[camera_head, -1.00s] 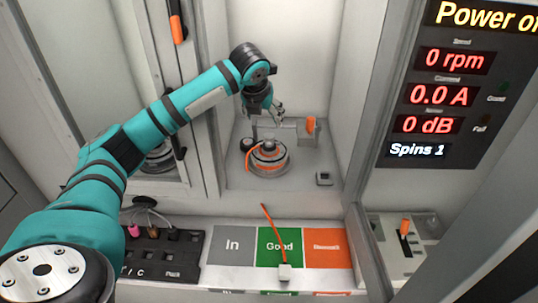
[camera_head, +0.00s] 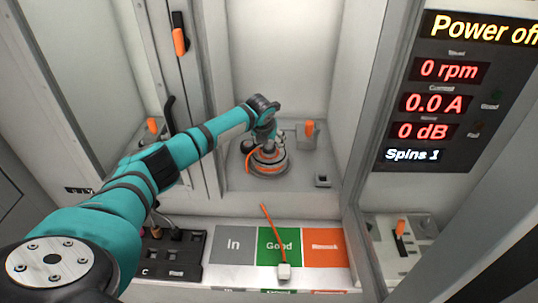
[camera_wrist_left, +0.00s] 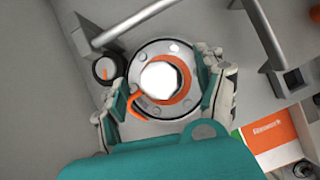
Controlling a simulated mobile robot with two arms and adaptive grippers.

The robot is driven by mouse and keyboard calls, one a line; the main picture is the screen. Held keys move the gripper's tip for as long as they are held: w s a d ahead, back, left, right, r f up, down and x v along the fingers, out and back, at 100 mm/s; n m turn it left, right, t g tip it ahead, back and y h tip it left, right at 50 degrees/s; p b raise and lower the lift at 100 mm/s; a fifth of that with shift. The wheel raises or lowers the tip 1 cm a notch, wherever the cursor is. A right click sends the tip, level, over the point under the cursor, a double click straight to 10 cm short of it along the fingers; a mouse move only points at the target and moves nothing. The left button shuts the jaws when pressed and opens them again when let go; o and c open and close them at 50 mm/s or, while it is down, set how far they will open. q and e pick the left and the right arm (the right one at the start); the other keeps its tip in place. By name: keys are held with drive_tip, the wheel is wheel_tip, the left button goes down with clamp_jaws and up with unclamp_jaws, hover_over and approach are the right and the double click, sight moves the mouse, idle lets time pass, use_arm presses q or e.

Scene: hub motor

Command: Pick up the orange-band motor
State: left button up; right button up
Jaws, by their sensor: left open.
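The orange-band motor (camera_head: 268,163) sits on a grey fixture inside the test bay in the head view. It is a round silver disc with an orange ring and an orange lead at its left. My left gripper (camera_head: 268,142) is directly above it, pointing down. In the left wrist view the motor (camera_wrist_left: 160,88) lies between the two open fingers (camera_wrist_left: 163,85), one on each side. I cannot tell whether the fingers touch its rim. My right gripper is not in view.
A metal bar handle (camera_wrist_left: 135,22) and a black knob (camera_wrist_left: 106,68) are close beside the motor. The display (camera_head: 440,95) reads "Power off".

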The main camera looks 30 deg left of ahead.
use_arm(q)
drive_tip(key=shift+w+f, duration=0.2)
drive_tip(key=shift+f, duration=0.15)
drive_tip(key=shift+c, duration=0.2)
clamp_jaws()
drive_tip(key=shift+w+a+r, duration=0.1)
drive_tip(key=shift+w+r, duration=0.05)
drive_tip(key=shift+r, duration=0.05)
